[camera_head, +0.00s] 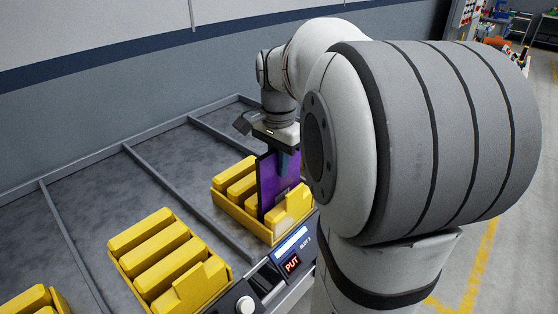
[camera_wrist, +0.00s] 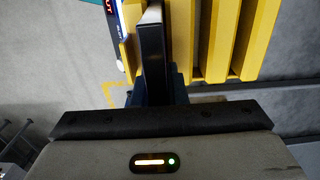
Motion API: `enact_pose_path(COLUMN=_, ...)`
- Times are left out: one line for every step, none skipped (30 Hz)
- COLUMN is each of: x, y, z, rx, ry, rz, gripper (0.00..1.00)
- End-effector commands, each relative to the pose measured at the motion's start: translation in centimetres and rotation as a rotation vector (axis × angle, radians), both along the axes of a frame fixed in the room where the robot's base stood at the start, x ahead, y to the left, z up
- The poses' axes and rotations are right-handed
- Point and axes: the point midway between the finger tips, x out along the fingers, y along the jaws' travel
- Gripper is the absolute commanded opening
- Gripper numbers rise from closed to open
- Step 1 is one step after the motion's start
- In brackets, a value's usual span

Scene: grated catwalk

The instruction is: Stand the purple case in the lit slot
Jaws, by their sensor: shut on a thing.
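The purple case (camera_head: 268,187) is upright, with a dark edge and a small pale label low on its face. My gripper (camera_head: 284,165) is shut on it from above. The case's lower part is among the yellow blocks of the right-hand yellow rack (camera_head: 243,222); I cannot tell whether it touches the bottom. In the wrist view the case (camera_wrist: 153,55) shows edge-on as a dark bar, with yellow rack walls on both sides. A lit display (camera_head: 291,243) and a red "PUT" sign (camera_head: 292,264) are on the panel in front of this rack.
A second yellow rack (camera_head: 170,262) stands to the left, and part of a third (camera_head: 38,300) is at the lower left corner. Grey rails (camera_head: 165,180) divide the shelf. A wall (camera_head: 130,85) runs behind. My arm hides the right side of the shelf.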

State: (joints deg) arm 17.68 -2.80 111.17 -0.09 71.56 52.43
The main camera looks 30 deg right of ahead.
Motion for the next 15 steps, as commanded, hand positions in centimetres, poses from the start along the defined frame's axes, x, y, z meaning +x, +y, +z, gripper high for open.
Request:
enact_pose_path(x=0.0, y=0.0, z=-0.4, rx=0.0, ry=0.0, rz=0.0, gripper=0.0)
enact_pose_path(x=0.0, y=0.0, z=-0.5, rx=0.0, ry=0.0, rz=0.0, gripper=0.0)
enact_pose_path(x=0.0, y=0.0, z=-0.6, rx=0.0, ry=0.0, rz=0.0, gripper=0.0)
enact_pose_path(x=0.0, y=0.0, z=-0.8, rx=0.0, ry=0.0, rz=0.0, gripper=0.0)
enact_pose_path(x=0.0, y=0.0, z=-0.9, rx=0.0, ry=0.0, rz=0.0, gripper=0.0)
enact_pose_path(x=0.0, y=0.0, z=-1.0, rx=0.0, ry=0.0, rz=0.0, gripper=0.0)
enact_pose_path(x=0.0, y=0.0, z=-1.2, rx=0.0, ry=0.0, rz=0.0, gripper=0.0)
enact_pose_path(x=0.0, y=0.0, z=-1.3, rx=0.0, ry=0.0, rz=0.0, gripper=0.0)
enact_pose_path(x=0.0, y=0.0, z=-1.4, rx=0.0, ry=0.0, rz=0.0, gripper=0.0)
enact_pose_path(x=0.0, y=0.0, z=-1.6, rx=0.0, ry=0.0, rz=0.0, gripper=0.0)
enact_pose_path(x=0.0, y=0.0, z=-1.7, rx=0.0, ry=0.0, rz=0.0, gripper=0.0)
enact_pose_path(x=0.0, y=0.0, z=-1.8, rx=0.0, ry=0.0, rz=0.0, gripper=0.0)
enact_pose_path(x=0.0, y=0.0, z=-1.9, rx=0.0, ry=0.0, rz=0.0, gripper=0.0)
enact_pose_path(x=0.0, y=0.0, z=-2.0, rx=0.0, ry=0.0, rz=0.0, gripper=0.0)
enact_pose_path(x=0.0, y=0.0, z=-2.1, rx=0.0, ry=0.0, rz=0.0, gripper=0.0)
